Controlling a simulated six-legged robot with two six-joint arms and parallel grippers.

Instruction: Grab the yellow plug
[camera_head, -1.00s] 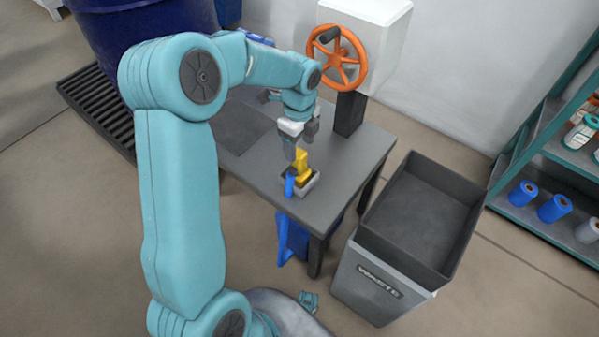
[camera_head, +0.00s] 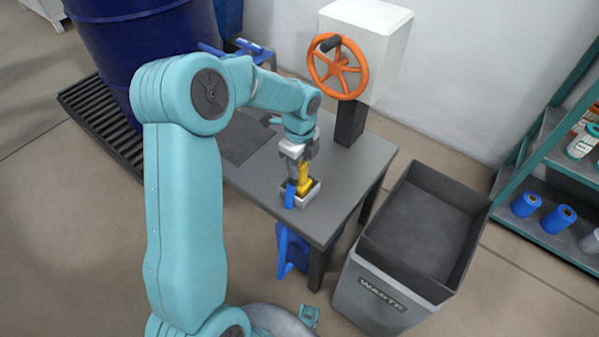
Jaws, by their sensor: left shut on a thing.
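The yellow plug (camera_head: 306,179) stands in a small light-grey holder (camera_head: 313,193) near the front edge of the grey table. A blue plug (camera_head: 290,194) stands beside it on the left in the same holder. My left gripper (camera_head: 300,171) points down over the holder and is shut on the yellow plug, with its fingers hiding the plug's upper part. The plug's foot is hidden by the holder.
An orange handwheel (camera_head: 322,75) on a white box stands at the table's back. A grey waste bin (camera_head: 375,296) stands right of the table, a shelf with blue spools (camera_head: 526,204) farther right. A dark blue barrel (camera_head: 150,50) is at the back left.

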